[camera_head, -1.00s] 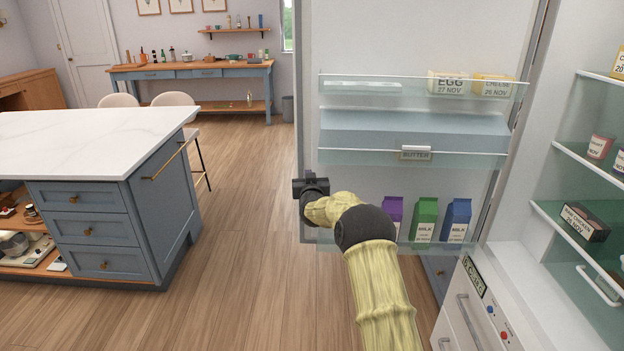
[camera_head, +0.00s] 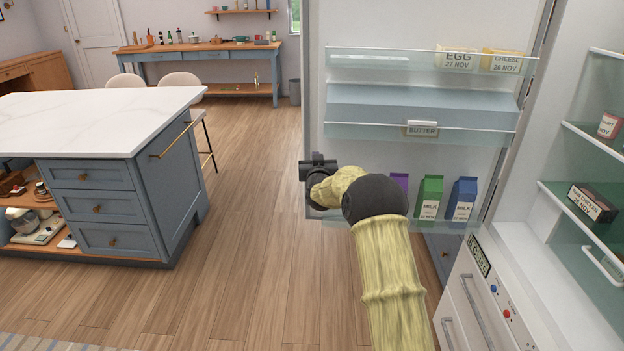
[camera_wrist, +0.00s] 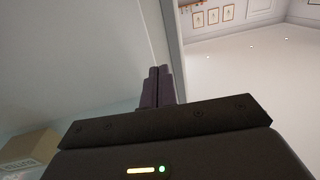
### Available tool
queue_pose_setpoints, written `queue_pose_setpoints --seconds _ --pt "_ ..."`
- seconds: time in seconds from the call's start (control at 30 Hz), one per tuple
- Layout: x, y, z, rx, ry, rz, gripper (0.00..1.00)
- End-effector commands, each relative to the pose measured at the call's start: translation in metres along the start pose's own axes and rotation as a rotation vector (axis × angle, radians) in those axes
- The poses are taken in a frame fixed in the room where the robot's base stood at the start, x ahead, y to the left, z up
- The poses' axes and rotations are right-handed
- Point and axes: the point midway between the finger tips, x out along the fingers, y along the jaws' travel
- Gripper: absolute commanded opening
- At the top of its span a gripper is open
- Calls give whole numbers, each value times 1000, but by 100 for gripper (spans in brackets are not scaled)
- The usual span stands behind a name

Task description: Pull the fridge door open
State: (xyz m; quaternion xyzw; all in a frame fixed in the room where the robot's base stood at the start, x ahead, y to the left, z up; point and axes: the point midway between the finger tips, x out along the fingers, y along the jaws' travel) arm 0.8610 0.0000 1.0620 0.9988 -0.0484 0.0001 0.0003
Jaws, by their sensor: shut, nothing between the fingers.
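The fridge door (camera_head: 400,32) stands wide open, its inner side with shelves facing me. It also fills the left of the wrist view (camera_wrist: 75,60). My gripper (camera_head: 309,172) is at the door's free left edge, low down, beside the lower shelf. In the wrist view its dark fingers (camera_wrist: 157,88) are together with nothing between them, close against the door's inner side near its edge. I cannot tell whether they touch it. The door's outer face and handle are hidden. The fridge interior (camera_head: 590,160) is open at the right.
Milk cartons (camera_head: 429,198) stand in the low door shelf, just right of my arm. Egg (camera_head: 457,60) and cheese (camera_head: 502,61) boxes sit in the top one. A kitchen island (camera_head: 120,205) stands at the left. The wooden floor (camera_head: 245,250) between island and door is clear.

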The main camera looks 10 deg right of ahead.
Motion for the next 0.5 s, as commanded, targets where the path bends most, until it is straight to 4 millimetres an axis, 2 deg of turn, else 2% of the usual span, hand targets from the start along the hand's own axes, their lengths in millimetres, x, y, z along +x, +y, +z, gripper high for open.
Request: queue_pose_setpoints --seconds 0.5 --pt "-70 -22 0 0 0 -15 0"
